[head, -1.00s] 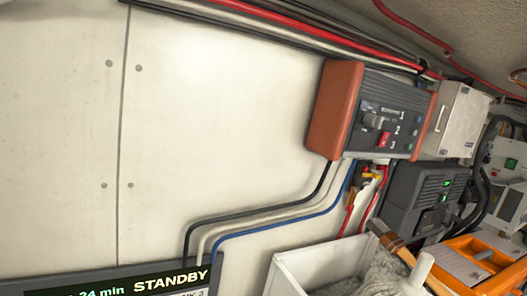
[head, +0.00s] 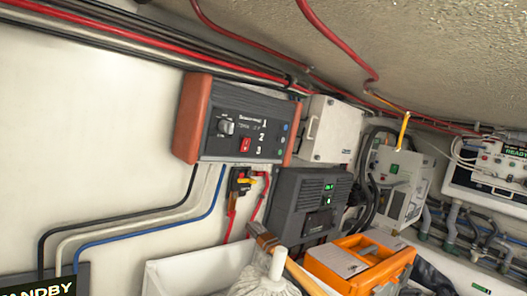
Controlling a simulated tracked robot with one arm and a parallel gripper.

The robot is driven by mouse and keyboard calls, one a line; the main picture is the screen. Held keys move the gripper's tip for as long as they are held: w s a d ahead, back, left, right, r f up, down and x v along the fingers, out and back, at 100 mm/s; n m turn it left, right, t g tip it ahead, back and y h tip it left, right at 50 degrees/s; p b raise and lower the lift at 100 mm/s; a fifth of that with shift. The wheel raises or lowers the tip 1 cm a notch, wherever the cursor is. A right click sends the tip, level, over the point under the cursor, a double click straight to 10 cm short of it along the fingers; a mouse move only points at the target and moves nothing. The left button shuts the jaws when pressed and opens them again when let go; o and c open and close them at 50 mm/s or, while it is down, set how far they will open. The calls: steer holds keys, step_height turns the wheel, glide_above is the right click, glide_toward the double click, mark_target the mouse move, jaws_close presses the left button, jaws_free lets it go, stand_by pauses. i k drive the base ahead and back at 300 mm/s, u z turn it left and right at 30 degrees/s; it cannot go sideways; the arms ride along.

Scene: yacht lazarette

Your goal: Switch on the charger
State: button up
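A dark panel unit with red-brown end caps (head: 240,108) is mounted on the white wall, left of centre in the head view. Its face has a knob (head: 226,127), a red switch (head: 245,144), the numbers 1, 2 and 3, and small coloured buttons at the right. A dark grey finned unit (head: 297,205) with a small lit green display (head: 328,187) is lower right of it. I cannot tell from the lettering which unit is the charger, nor read the red switch's position. My gripper is not in view.
A STANDBY display (head: 42,288) is cut off at bottom left. A white bin (head: 175,272) with a mop head (head: 265,280) and an orange toolbox (head: 385,262) stand below.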

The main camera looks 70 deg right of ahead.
mark_target(245, 143)
steer(key=z, duration=2.75)
steer(key=k, duration=0.85)
steer(key=u, duration=1)
steer(key=i, duration=1)
